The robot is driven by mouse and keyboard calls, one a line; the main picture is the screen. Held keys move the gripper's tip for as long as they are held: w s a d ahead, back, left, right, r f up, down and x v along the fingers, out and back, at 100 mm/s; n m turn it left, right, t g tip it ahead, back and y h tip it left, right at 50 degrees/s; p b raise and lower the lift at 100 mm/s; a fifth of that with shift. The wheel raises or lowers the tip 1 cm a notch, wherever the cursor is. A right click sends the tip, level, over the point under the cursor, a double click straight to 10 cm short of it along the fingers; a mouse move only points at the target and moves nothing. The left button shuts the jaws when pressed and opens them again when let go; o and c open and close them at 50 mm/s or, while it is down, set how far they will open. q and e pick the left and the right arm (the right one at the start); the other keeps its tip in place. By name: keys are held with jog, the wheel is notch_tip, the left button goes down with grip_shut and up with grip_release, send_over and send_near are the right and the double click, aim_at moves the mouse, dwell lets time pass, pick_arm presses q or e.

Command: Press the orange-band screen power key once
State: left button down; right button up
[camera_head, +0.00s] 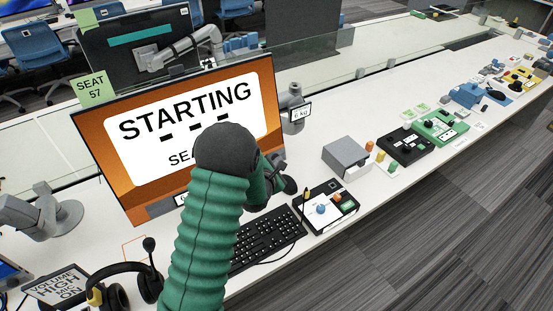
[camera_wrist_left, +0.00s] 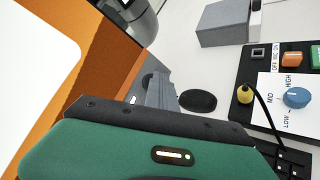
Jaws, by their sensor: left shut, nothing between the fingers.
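The orange-band screen (camera_head: 105,150) stands at left centre in the head view, showing "STARTING" with the lower text partly covered. In the wrist view its orange edge (camera_wrist_left: 115,45) runs down the left side. My left arm crosses in front of it, and my left gripper (camera_head: 268,188) is low at its bottom right corner. In the wrist view the gripper's grey fingers (camera_wrist_left: 155,92) are shut and empty beside the screen's lower edge. The power key is not visible; the arm and gripper cover part of the lower edge. My right gripper is not in view.
A black keyboard (camera_head: 268,238) lies below the gripper. A control box with a blue knob (camera_head: 321,209) and a grey box (camera_head: 345,155) stand to its right. A headset (camera_head: 118,290) lies front left. A dark oval thing (camera_wrist_left: 197,101) lies close to the fingers.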

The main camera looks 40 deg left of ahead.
pick_arm(q)
jog(key=shift+s+d+r, duration=0.2)
jog(key=shift+s+d, duration=0.1)
jog(key=shift+d, duration=0.45)
jog(key=shift+d, duration=0.1)
jog(key=shift+s+d+r+p, duration=0.1)
jog(key=shift+s+d+r, duration=0.15)
jog(key=shift+d, duration=0.45)
jog(key=shift+s+d+r+p, duration=0.15)
jog(key=shift+s+d, duration=0.25)
jog(key=shift+d, duration=0.35)
jog(key=shift+s+d+r+p, duration=0.1)
jog(key=shift+s+d+r, duration=0.15)
jog(key=shift+d, duration=0.45)
